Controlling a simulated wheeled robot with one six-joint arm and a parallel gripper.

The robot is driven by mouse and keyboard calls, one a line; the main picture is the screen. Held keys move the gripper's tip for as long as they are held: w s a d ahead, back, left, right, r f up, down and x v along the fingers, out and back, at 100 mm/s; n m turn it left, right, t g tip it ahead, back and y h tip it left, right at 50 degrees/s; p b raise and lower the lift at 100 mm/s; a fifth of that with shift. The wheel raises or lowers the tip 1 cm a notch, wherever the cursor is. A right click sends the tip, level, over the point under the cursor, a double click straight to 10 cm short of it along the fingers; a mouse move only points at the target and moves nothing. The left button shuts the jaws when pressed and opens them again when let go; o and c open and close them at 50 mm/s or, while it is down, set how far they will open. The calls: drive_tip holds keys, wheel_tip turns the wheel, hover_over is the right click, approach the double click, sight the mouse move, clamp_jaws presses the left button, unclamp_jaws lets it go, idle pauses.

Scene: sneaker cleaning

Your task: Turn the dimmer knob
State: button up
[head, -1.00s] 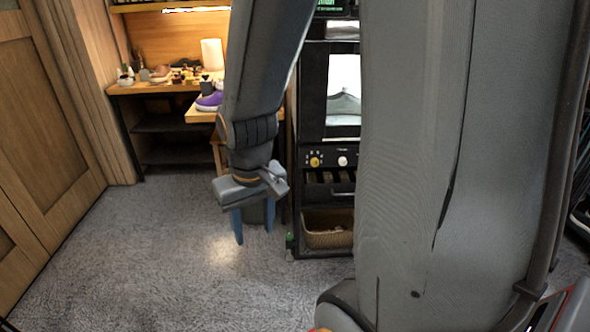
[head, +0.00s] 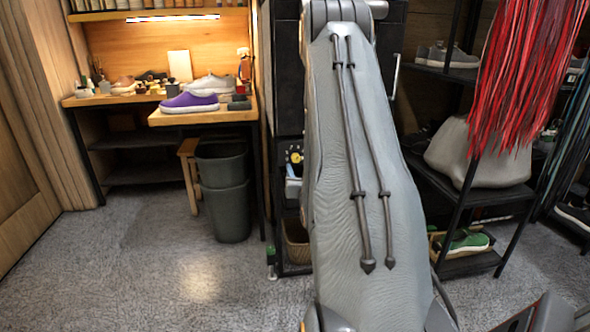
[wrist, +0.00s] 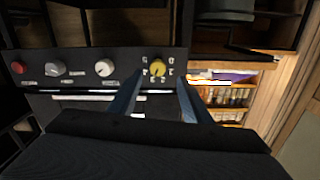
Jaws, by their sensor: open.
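In the wrist view a yellow knob (wrist: 157,68) with a numbered scale around it sits on a black control panel (wrist: 80,83); it appears to be the dimmer knob, though the labels are too small to read. My gripper (wrist: 159,82) is open, its two blue fingers apart, with the yellow knob between and just beyond the tips in the picture. I cannot tell whether they touch it. In the head view the yellow knob (head: 296,157) shows at the left edge of my raised arm, which hides most of the panel and gripper.
A white knob (wrist: 104,67), a grey knob (wrist: 56,68) and a red knob (wrist: 18,67) share the panel. In the head view a workbench (head: 205,117) bears a purple sneaker (head: 189,102), with grey bins (head: 226,205) below. A shoe rack (head: 465,190) stands right. Floor at left is clear.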

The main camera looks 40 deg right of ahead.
sight(296, 159)
drive_tip(key=x, duration=0.8)
drive_tip(key=shift+s+d+r+b, duration=0.15)
drive_tip(key=shift+d+b, duration=0.05)
drive_tip(key=shift+b, duration=0.2)
drive_tip(key=shift+c, duration=0.4)
drive_tip(key=c, duration=1)
drive_tip(key=shift+o, duration=0.2)
